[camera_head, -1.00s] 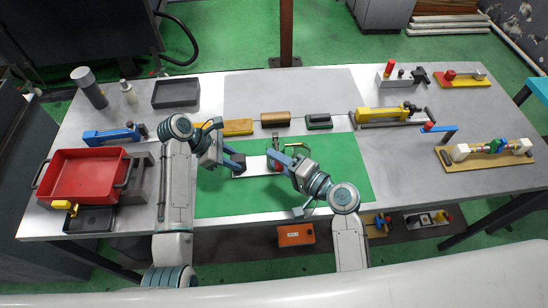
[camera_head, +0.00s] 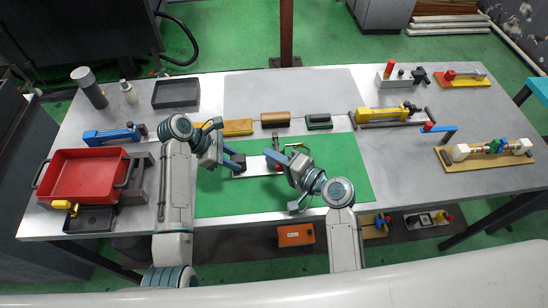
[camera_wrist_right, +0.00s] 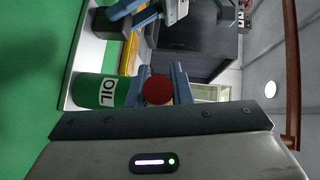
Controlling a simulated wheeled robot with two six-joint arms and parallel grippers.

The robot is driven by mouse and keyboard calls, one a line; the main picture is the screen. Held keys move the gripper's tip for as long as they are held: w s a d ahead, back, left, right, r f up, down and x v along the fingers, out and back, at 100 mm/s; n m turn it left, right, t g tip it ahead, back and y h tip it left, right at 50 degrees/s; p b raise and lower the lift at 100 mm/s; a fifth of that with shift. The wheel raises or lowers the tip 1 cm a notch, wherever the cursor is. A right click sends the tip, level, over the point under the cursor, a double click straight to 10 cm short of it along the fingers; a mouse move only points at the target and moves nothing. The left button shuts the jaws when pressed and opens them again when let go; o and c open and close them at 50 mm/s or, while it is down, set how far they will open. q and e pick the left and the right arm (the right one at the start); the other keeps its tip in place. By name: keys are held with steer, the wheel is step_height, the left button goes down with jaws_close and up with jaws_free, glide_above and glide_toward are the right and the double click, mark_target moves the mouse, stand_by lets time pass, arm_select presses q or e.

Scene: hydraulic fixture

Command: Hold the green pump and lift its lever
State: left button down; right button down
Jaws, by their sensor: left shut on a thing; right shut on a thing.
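The green pump has a pale base (camera_head: 254,166) on the green mat in the head view. Its green cylinder marked OIL (camera_wrist_right: 96,90) shows in the right wrist view. My left gripper (camera_head: 236,162) is shut on the pump at its left end; the exact contact is partly hidden. My right gripper (camera_head: 274,160) is shut at the pump's right end. In the wrist view, the lever's round red knob (camera_wrist_right: 158,90) sits between the two blue fingers of this gripper. The lever's shaft is hidden behind the knob and fingers.
A yellow block (camera_head: 238,127), a brown block (camera_head: 275,118) and a dark green block (camera_head: 318,121) lie behind the mat. A red tray (camera_head: 85,175) stands at the left. A yellow pump (camera_head: 382,114) is at the right.

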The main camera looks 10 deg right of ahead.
steer(key=shift+r+m+g, duration=0.35)
steer(key=shift+m+g, duration=0.05)
steer(key=c, duration=1.3)
jaws_free()
steer(key=v, duration=1.2)
steer(key=shift+a+r, duration=0.1)
steer(key=shift+r, duration=0.05)
steer(key=shift+c, duration=0.2)
